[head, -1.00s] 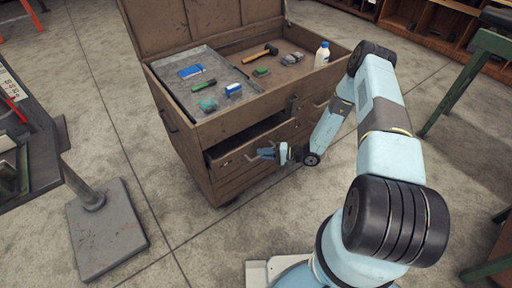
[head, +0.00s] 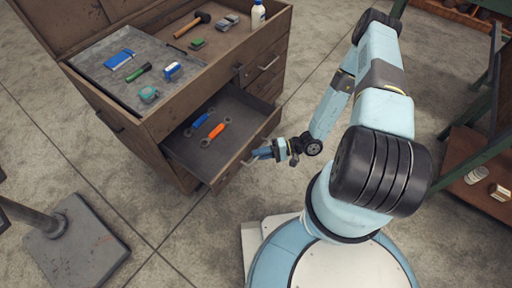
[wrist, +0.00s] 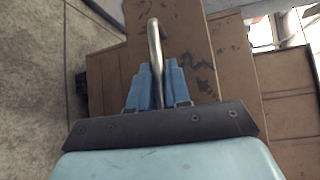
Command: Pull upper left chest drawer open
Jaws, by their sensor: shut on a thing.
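The brown tool chest (head: 165,150) stands at the upper left of the head view with its lid up. Its upper left drawer (head: 182,153) is pulled well out. My gripper (head: 258,154) is at the drawer's front. It is shut on the drawer handle (head: 248,162). In the wrist view the blue fingers (wrist: 157,85) are on both sides of the metal bar handle (wrist: 155,45). The handle's lower part is hidden between the fingers.
Small tools lie on the chest's grey top tray (head: 100,77), with a hammer (head: 192,25) and a white bottle (head: 257,15) beyond. A grey stand base (head: 75,245) is at the lower left. A green-legged bench (head: 470,130) is at the right. Floor left of my base is clear.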

